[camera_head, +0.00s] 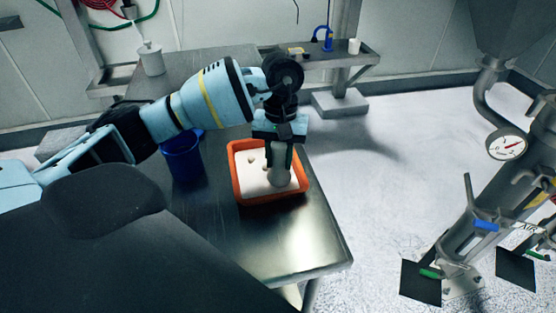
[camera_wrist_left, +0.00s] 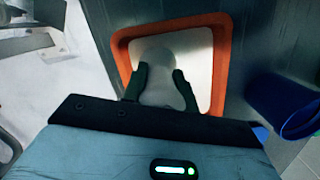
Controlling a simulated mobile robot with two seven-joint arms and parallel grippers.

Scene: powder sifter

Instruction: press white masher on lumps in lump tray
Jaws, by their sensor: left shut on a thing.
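The orange lump tray (camera_head: 236,181) lies on the steel table and holds white powder with a few small lumps (camera_head: 252,160). My left gripper (camera_head: 279,154) is above the tray's right part and shut on the white masher (camera_head: 281,177). The masher stands roughly upright, its lower end in the tray at the powder; I cannot tell whether it presses a lump. In the left wrist view, the gripper's fingers (camera_wrist_left: 158,84) hold the masher (camera_wrist_left: 160,62) inside the orange tray rim (camera_wrist_left: 222,45). The masher hides part of the powder. My right gripper is out of view.
A blue bucket (camera_head: 182,158) stands just left of the tray and shows in the left wrist view (camera_wrist_left: 272,100). The steel table (camera_head: 300,240) is bare in front of the tray. A white lidded container (camera_head: 152,60) stands at the back. A pipe with a gauge (camera_head: 507,144) is at the right.

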